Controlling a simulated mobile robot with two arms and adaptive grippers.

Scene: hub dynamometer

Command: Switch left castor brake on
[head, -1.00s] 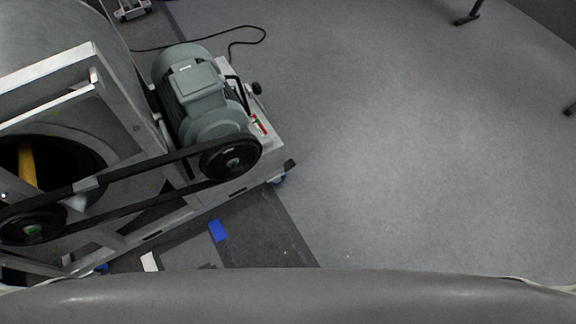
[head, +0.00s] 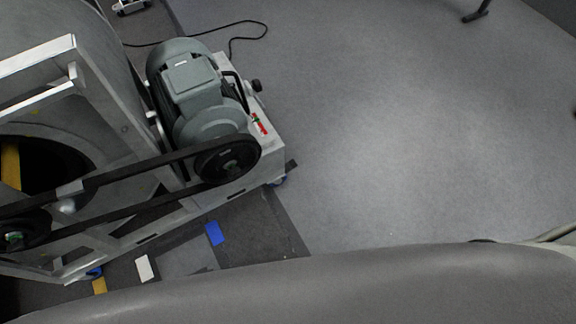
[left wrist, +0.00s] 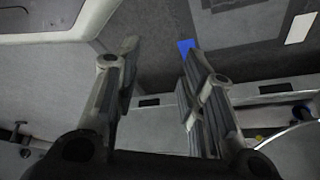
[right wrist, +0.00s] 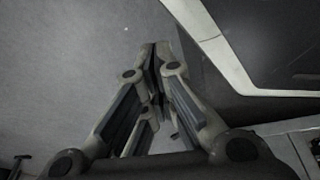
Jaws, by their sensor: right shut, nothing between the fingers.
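The dynamometer frame (head: 240,190) stands on castors at the left of the head view. Another castor with a blue wheel (head: 95,272) shows under the lower left corner. I cannot tell which one is the left castor, nor how either brake is set. My left gripper (left wrist: 158,46) is open and empty, its two fingers well apart. My right gripper (right wrist: 155,48) is shut and empty, fingertips together. Neither gripper shows in the head view.
A grey motor (head: 195,90) with a belt pulley (head: 228,160) sits on the frame. A black cable (head: 245,28) lies on the floor behind it. Blue tape (head: 214,233) and a white patch (head: 144,268) mark the dark floor.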

